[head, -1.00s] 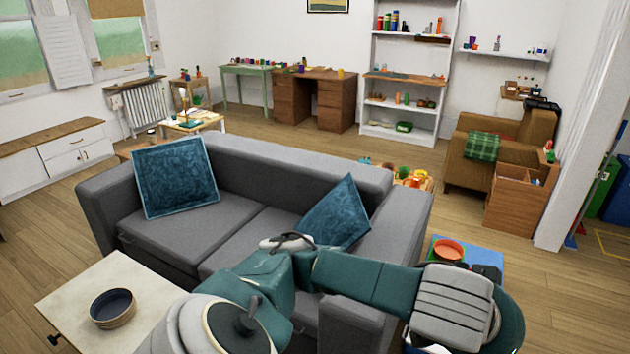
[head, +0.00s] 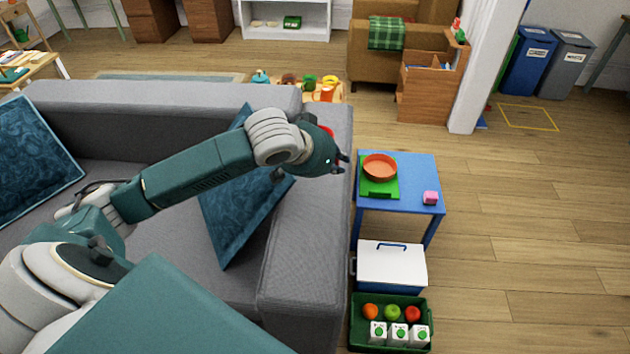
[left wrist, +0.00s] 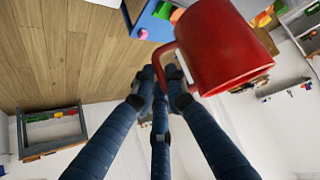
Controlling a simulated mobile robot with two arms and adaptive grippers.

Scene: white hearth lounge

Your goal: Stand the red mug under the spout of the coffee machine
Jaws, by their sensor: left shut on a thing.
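The red mug fills the top right of the left wrist view (left wrist: 220,45), its handle between the fingertips of my left gripper (left wrist: 165,85). The gripper is shut on that handle, and the mug hangs in the air. In the head view my left gripper (head: 338,163) is over the sofa's right arm, and only a small red bit of the mug (head: 328,131) shows behind it. I see no coffee machine in either view. My right gripper is not in view.
The grey sofa (head: 300,270) lies below my left arm. Right of it stand a blue table (head: 402,200) with an orange bowl (head: 380,167), a white cooler (head: 392,268) and a green crate (head: 425,305) of fruit and cartons. Wooden floor (head: 530,250) is clear at the right.

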